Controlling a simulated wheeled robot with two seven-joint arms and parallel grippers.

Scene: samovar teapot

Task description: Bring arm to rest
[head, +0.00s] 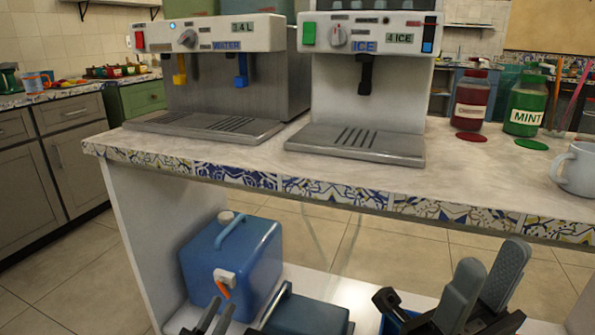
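My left gripper (216,317) shows only as dark fingertips at the bottom edge, in front of a blue jug-like container (228,262) on the lower shelf. The rest of it is cut off, and its opening is unclear. My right gripper (488,282) is at the bottom right, below the counter's front edge. Its two grey fingers point up with a gap between their tips, and nothing shows between them.
The patterned counter edge (330,191) runs above both grippers. Two dispensers, water (225,35) and ice (375,45), stand on the counter. A red jar (471,98), green mint jar (526,104) and mug (577,168) are at right. A blue box (312,313) is low down.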

